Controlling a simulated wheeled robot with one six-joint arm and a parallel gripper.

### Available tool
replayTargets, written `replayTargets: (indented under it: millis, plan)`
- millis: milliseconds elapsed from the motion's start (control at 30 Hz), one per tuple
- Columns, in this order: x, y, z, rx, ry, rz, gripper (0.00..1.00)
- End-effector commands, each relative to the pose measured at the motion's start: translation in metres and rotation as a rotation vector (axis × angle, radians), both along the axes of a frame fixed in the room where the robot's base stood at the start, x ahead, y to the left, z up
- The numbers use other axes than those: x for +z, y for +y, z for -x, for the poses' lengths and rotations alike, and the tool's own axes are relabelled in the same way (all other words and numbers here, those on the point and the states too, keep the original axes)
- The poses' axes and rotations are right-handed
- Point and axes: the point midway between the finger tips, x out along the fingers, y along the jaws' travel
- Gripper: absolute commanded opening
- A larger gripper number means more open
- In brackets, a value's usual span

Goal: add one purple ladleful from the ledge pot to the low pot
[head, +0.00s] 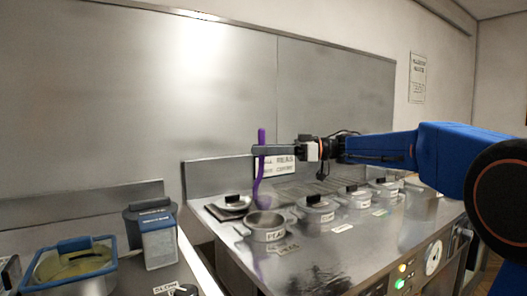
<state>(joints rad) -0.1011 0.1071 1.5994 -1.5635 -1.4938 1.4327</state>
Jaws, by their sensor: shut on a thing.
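My gripper (259,150) is shut on the purple ladle (261,138) and holds it upright by its handle. The ladle's lower end curves down just behind the rim of an open steel pot (268,235); I cannot tell whether its bowl is inside or behind that pot. The open pot has a white label on its front and stands on the steel range top. Its contents are not visible. I cannot tell from this view which pot is the ledge pot and which is the low pot.
Several lidded, labelled pots, the nearest (315,213), stand in a row to the right. A dish with a black-handled lid (233,204) is at the left. A blue-rimmed container (72,268) and a blue-lidded box (159,244) stand on the left counter.

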Motion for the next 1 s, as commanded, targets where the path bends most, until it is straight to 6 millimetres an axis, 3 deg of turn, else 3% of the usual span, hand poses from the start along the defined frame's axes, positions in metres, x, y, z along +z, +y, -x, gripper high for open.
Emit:
replayTargets:
  millis: [167,800,1000]
  plan:
    - [0.006,0.000,0.000,0.000,-0.002,0.000,0.00]
    - [0.082,0.000,0.000,0.000,-0.003,-0.001,0.00]
    - [0.090,0.000,0.000,0.000,-0.001,-0.001,0.00]
